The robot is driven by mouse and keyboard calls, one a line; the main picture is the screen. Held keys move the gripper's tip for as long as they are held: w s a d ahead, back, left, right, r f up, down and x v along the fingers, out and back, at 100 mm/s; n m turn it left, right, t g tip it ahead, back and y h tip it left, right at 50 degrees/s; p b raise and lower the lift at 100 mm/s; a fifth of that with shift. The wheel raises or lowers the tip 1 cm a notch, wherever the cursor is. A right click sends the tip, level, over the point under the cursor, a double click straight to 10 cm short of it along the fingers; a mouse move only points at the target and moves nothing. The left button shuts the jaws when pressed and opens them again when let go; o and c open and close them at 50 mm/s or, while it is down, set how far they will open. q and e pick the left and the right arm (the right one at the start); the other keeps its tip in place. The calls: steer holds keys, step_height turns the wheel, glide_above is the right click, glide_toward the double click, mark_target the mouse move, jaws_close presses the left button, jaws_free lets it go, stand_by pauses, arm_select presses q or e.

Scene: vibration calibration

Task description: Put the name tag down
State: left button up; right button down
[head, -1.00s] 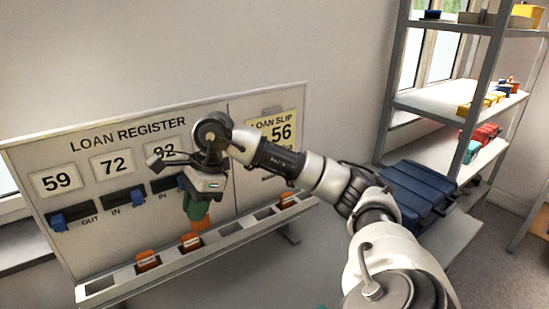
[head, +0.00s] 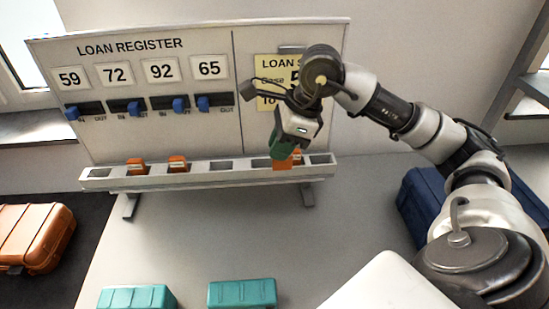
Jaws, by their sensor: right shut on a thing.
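My right gripper (head: 281,148), with green fingers, points down over the right part of the grey slotted rail (head: 235,178). It is shut on an orange name tag (head: 283,164), which hangs below the fingers in front of or in the rail; I cannot tell if it touches. More orange shows just right of it, partly hidden by the gripper. Two other orange tags, one on the left (head: 136,167) and one beside it (head: 177,164), sit in rail slots. My left gripper is not in view.
The loan register board (head: 160,75) stands behind the rail, with several blue sliders and a yellow loan slip (head: 270,64) partly behind my arm. An orange case (head: 35,237) lies left, teal cases (head: 242,292) in front, a blue case (head: 424,197) right. The middle tabletop is clear.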

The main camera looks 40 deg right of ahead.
steer(key=w+f+p, duration=0.1)
steer(key=w+f, duration=0.1)
steer(key=w, duration=0.1)
steer(key=w+d+f+p, duration=0.1)
steer(key=w+f, duration=0.1)
steer(key=w, duration=0.2)
steer(key=w+d+f+p, duration=0.1)
steer(key=w+f+p, duration=0.1)
steer(key=w, duration=0.1)
steer(key=shift+w+d+f, duration=0.1)
steer(key=shift+w+f, duration=0.2)
steer(key=shift+f, duration=0.1)
step_height(320, 180, down, 3)
steer(key=shift+f+p, duration=0.1)
steer(key=shift+p, duration=0.6)
steer(key=shift+f, duration=0.2)
steer(key=shift+f, duration=0.1)
